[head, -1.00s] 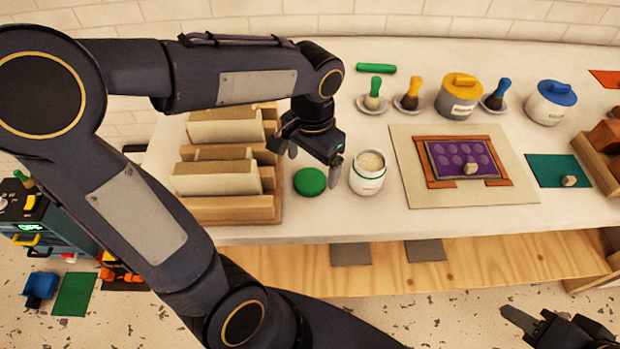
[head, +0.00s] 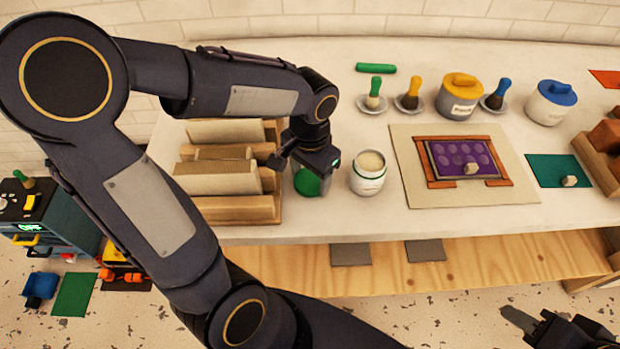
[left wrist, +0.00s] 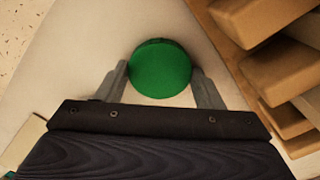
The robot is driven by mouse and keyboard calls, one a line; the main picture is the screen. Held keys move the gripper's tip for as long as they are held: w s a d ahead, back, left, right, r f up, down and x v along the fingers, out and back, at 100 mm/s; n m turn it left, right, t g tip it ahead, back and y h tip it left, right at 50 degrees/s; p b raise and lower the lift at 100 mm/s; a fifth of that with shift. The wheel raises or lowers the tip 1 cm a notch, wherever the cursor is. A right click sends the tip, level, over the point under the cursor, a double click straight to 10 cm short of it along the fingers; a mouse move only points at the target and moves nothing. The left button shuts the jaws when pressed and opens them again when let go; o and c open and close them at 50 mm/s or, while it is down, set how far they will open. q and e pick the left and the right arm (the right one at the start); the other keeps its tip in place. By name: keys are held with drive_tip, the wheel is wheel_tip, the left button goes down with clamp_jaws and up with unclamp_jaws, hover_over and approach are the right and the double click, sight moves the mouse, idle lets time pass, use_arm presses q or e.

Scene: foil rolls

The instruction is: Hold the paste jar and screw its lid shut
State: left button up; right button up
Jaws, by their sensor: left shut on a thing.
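The paste jar (head: 367,180) is white with a green band and stands upright and open on the counter, pale paste showing at its mouth. The round green lid (head: 307,183) is left of the jar, apart from it, partly covered by my left gripper (head: 312,172). In the left wrist view the lid (left wrist: 160,69) sits between the two grey fingers of my left gripper (left wrist: 160,85), which is shut on it. I cannot tell whether the lid touches the counter. My right gripper (head: 545,325) is at the bottom right corner, partly cut off, away from the jar.
A wooden rack (head: 230,208) stands close left of the lid. Right of the jar lies a beige mat (head: 410,185) with a wooden frame and purple screen. Brushes on saucers, a yellow-lidded pot (head: 460,97) and a blue-lidded pot (head: 549,103) stand behind.

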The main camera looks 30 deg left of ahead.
use_arm(q)
drive_tip(key=shift+c, duration=0.6)
drive_tip(key=shift+r, duration=0.1)
drive_tip(key=shift+r, duration=0.25)
wheel_tip(320, 180, up, 2)
drive_tip(key=shift+r, duration=0.1)
drive_tip(key=s+d+r, duration=0.1)
drive_tip(key=d+r, duration=0.9)
drive_tip(key=d, duration=0.4)
drive_tip(key=shift+s, duration=0.3)
use_arm(e)
drive_tip(key=shift+o, duration=0.4)
